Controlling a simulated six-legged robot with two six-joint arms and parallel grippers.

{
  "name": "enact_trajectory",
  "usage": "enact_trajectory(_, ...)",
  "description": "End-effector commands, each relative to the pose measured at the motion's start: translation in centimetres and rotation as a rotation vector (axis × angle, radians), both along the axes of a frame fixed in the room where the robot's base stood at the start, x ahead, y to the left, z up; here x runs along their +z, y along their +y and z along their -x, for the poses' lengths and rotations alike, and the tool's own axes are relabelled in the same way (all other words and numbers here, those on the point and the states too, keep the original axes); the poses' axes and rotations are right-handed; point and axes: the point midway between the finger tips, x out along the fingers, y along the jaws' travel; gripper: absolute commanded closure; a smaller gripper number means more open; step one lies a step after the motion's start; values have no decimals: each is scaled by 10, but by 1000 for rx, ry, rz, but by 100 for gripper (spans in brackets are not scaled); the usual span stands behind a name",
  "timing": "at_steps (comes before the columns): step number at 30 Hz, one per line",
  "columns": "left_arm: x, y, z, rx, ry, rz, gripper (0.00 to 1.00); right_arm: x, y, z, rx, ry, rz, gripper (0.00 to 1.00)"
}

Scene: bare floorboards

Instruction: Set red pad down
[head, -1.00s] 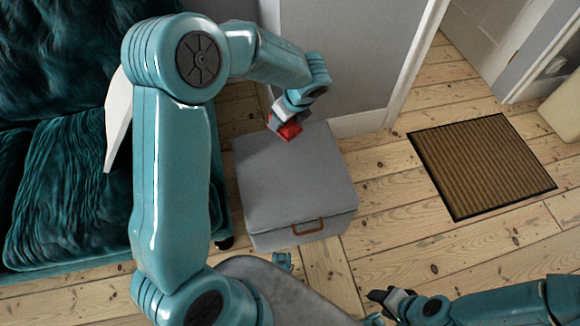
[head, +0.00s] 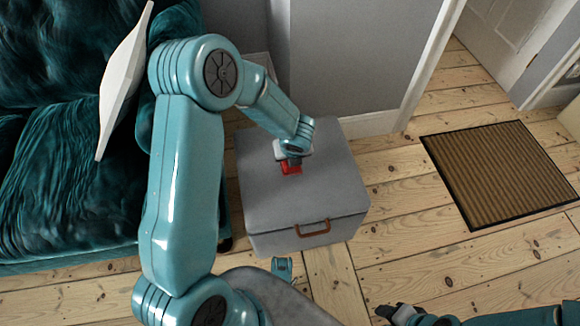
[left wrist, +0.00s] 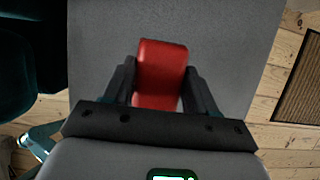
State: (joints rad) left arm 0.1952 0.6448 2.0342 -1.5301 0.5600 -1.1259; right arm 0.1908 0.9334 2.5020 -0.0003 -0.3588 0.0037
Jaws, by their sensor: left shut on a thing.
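The red pad (head: 291,168) is at the tip of my left gripper (head: 288,161), over the top of a grey box (head: 335,192) with a brown handle. In the left wrist view the red pad (left wrist: 160,70) sits between the two dark fingers of my left gripper (left wrist: 160,82), which is shut on it. The grey box top (left wrist: 225,45) fills the view behind it. I cannot tell whether the pad touches the box top. My right gripper (head: 388,312) is at the bottom edge, low over the floorboards; its fingers are too small to read.
A dark teal sofa (head: 60,200) with a white cushion (head: 122,85) stands left of the box. A brown doormat (head: 500,175) lies on the floorboards at right. A grey wall (head: 345,60) stands behind the box. Floor between box and mat is clear.

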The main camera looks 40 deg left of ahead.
Motion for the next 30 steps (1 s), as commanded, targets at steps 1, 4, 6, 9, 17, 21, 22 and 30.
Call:
enact_trajectory(1, -6, 0, 0, 0, 0, 0, 67, -4, -1, -1, -3, -1, 0, 51)
enact_trajectory(4, -22, 0, 1, -1, 2, 1, 67, -13, -2, -2, -8, -4, 2, 51)
enact_trajectory(6, -35, 0, 0, 0, 3, 0, 67, -19, -3, -4, -13, -7, 2, 51)
enact_trajectory(9, -44, 0, 0, -1, 1, -1, 67, -23, -4, -5, -18, -8, 4, 51)
enact_trajectory(17, -43, 0, 0, 0, 0, 0, 67, -21, -4, -5, -18, -9, 4, 51)
enact_trajectory(21, -44, 0, 0, 0, 0, 0, 30, -23, -5, -6, -20, -10, 4, 51)
enact_trajectory(22, -44, 0, 0, 0, 0, 0, 20, -23, -5, -6, -20, -10, 4, 51)
enact_trajectory(30, -44, 0, 0, 0, 0, 0, 17, -23, -5, -6, -19, -11, 4, 51)
